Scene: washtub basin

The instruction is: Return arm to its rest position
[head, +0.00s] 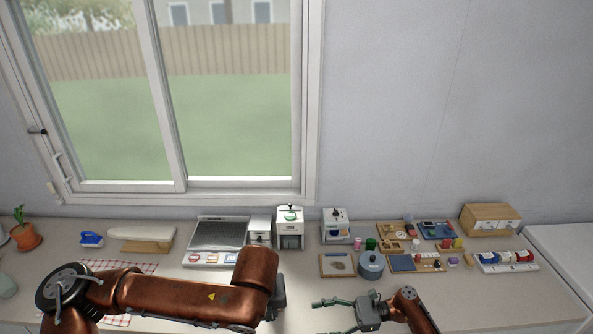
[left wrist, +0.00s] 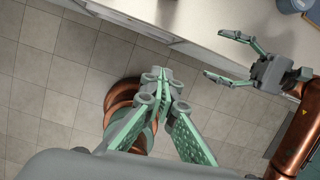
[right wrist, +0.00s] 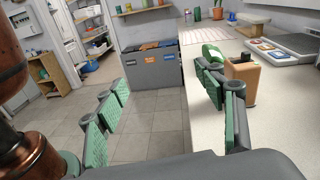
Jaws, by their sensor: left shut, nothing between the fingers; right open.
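My left arm (head: 180,297) stretches across the lower left of the head view, with a copper joint in front of the counter. In the left wrist view, my left gripper (left wrist: 163,75) has its green-padded fingers together with nothing between them, over the tiled floor. My right gripper (head: 320,303) is at the counter's front in the head view, its fingers pointing left. It also shows in the left wrist view (left wrist: 222,57), fingers spread. In the right wrist view (right wrist: 165,90), its fingers are wide apart and empty.
On the counter (head: 470,302) are a scale (head: 217,236), a grey-blue pot (head: 371,265), boards with small parts, and a wooden box (head: 490,219). A tan block (right wrist: 242,75) stands close to my right gripper's finger. The counter's front right is clear.

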